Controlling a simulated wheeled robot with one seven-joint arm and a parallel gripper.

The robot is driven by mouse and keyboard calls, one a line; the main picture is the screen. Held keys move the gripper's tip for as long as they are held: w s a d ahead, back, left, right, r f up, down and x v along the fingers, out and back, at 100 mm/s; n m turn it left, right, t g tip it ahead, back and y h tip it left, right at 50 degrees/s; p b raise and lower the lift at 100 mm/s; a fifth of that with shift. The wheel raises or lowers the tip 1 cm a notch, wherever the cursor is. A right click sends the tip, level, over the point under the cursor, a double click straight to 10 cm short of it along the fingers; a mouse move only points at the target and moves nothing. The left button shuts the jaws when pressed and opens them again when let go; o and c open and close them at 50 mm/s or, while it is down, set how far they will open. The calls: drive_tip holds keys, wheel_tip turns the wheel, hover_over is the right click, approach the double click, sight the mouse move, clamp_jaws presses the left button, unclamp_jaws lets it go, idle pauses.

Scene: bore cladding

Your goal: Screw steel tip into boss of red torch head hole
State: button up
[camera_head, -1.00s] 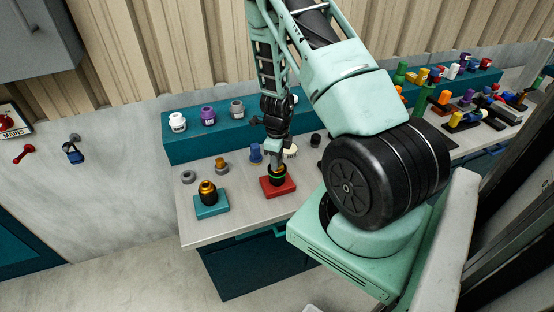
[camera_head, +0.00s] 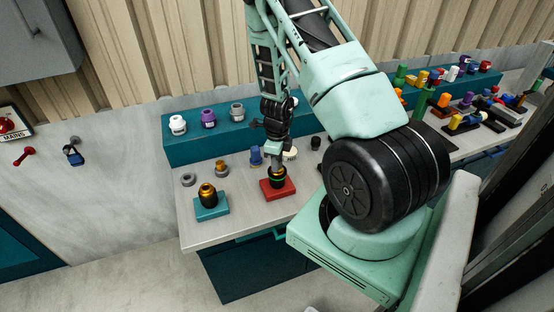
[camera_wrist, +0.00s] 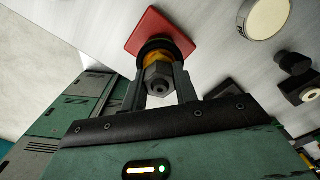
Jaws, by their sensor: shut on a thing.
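The red torch head shows as a red block (camera_head: 279,191) on the bench, with a black and brass boss (camera_head: 278,181) standing upright on it. In the wrist view the red block (camera_wrist: 150,30) lies beyond my fingers, with the orange-brass boss (camera_wrist: 172,45) in front of it. A grey hexagonal steel tip (camera_wrist: 158,78) with a hole in its end sits between my fingers, lined up over the boss. My gripper (camera_wrist: 160,92) is shut on this tip; it also shows upright above the boss in the head view (camera_head: 277,166). How deep the tip sits in the boss is hidden.
A teal block with a similar black and brass head (camera_head: 208,195) stands to the left. Grey and brass rings (camera_head: 188,180), a blue piece (camera_head: 256,155) and a white round piece (camera_head: 290,154) stand nearby. A raised teal shelf (camera_head: 222,137) runs behind. The bench front is clear.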

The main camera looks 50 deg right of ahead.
drive_tip(key=shift+r+m+p, duration=0.1)
drive_tip(key=shift+m+p, duration=0.8)
drive_tip(key=shift+m, duration=0.8)
drive_tip(key=shift+m+p, duration=0.3)
drive_tip(key=shift+m, duration=0.6)
drive_tip(key=shift+m+p, duration=0.4)
drive_tip(key=shift+p, duration=0.1)
drive_tip(key=shift+m, duration=0.4)
drive_tip(key=shift+m+p, duration=0.8)
drive_tip(key=shift+m, duration=0.1)
drive_tip(key=shift+m+p, duration=0.55)
drive_tip(key=shift+m, duration=0.15)
drive_tip(key=o, duration=0.5)
